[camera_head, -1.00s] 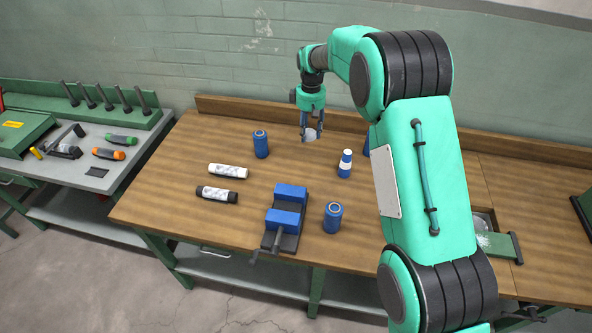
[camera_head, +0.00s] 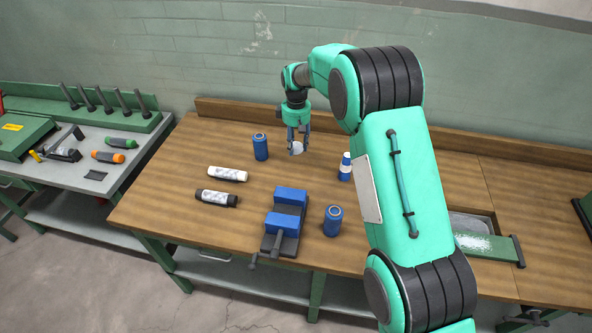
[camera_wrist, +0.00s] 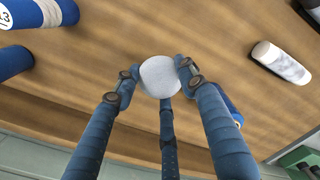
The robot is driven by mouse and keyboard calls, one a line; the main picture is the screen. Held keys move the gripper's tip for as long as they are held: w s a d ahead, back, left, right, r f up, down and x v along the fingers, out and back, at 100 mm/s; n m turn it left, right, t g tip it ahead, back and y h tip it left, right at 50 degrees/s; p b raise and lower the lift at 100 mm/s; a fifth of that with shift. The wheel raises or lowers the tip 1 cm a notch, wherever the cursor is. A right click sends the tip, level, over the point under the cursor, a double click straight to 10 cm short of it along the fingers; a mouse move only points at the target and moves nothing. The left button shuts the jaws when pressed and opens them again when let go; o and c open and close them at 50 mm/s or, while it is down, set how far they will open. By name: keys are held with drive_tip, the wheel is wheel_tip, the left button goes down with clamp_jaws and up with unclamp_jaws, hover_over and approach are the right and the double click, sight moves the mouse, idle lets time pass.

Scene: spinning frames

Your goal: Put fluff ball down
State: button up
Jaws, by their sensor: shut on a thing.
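The fluff ball (camera_head: 297,148) is small, round and pale grey-white. My gripper (camera_head: 297,145) is shut on it, pointing down over the back part of the wooden workbench (camera_head: 270,178). In the wrist view the ball (camera_wrist: 160,77) sits between the fingertips of my gripper (camera_wrist: 158,80), with the bench surface behind it. I cannot tell how large the gap is between the ball and the bench top.
A blue can (camera_head: 261,147) stands left of my gripper, a blue-and-white bottle (camera_head: 345,167) right. A white tube (camera_head: 228,174), black-capped tube (camera_head: 216,198), blue vise (camera_head: 285,220) and another blue can (camera_head: 332,221) are nearer. Bare wood lies between them.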

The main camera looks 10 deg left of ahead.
hover_over(296, 170)
drive_tip(key=shift+w+f+b, duration=0.2)
drive_tip(key=shift+f+b, duration=0.15)
drive_tip(key=shift+f, duration=2.8)
drive_tip(key=shift+f, duration=0.1)
drive_tip(key=shift+f, duration=1.75)
drive_tip(key=o, duration=0.8)
drive_tip(key=shift+f, duration=0.1)
drive_tip(key=shift+o, duration=0.2)
wheel_tip(296, 170, up, 12)
drive_tip(key=shift+r+p, duration=0.15)
drive_tip(key=shift+p, duration=0.35)
